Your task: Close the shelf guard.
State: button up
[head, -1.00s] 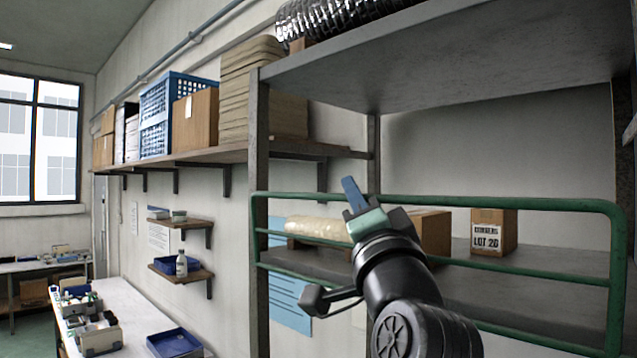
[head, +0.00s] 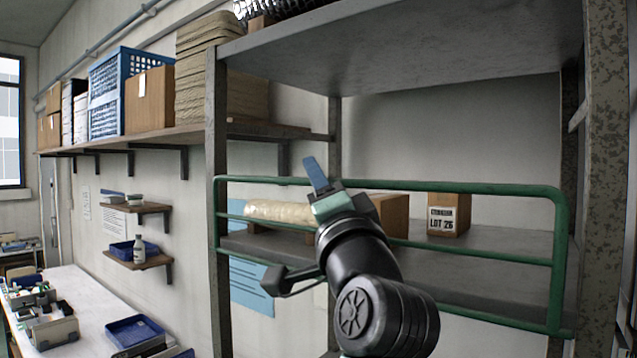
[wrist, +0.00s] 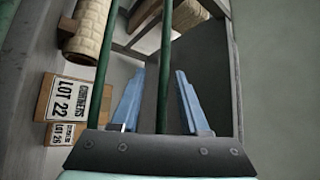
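The shelf guard is a green tubular rail frame (head: 460,187) spanning most of the shelf front. Its left end is at the front left post, and its right end shows just left of the front right post. I cannot tell whether it is latched. My gripper (head: 316,172) is at the guard's left half, by its top rail. In the wrist view, the blue fingers of my gripper (wrist: 160,100) are spread apart, with one green guard bar (wrist: 164,60) running between them. A second green bar passes left of the left finger. Contact with the bar cannot be told.
On the shelf behind the guard are a wrapped roll (head: 275,212), a brown box (head: 392,212) and a carton marked LOT (head: 448,214). The front right post (head: 606,150) stands beside the guard's end. A white workbench (head: 90,300) is at lower left.

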jog(key=b+v, duration=0.7)
jog(key=v, duration=0.6)
jog(key=s+a+f+n+t+h+b, duration=0.1)
jog(key=s+f+n+t+h+b, duration=0.1)
jog(key=s+n, duration=0.3)
jog(key=s+a+f+n+t+h+b, duration=0.2)
jog(key=s+f+n+t+b, duration=0.1)
jog(key=s+n, duration=0.2)
jog(key=shift+s+a+h+b, duration=0.3)
jog(key=shift+s+b, duration=0.1)
jog(key=shift+s, duration=0.8)
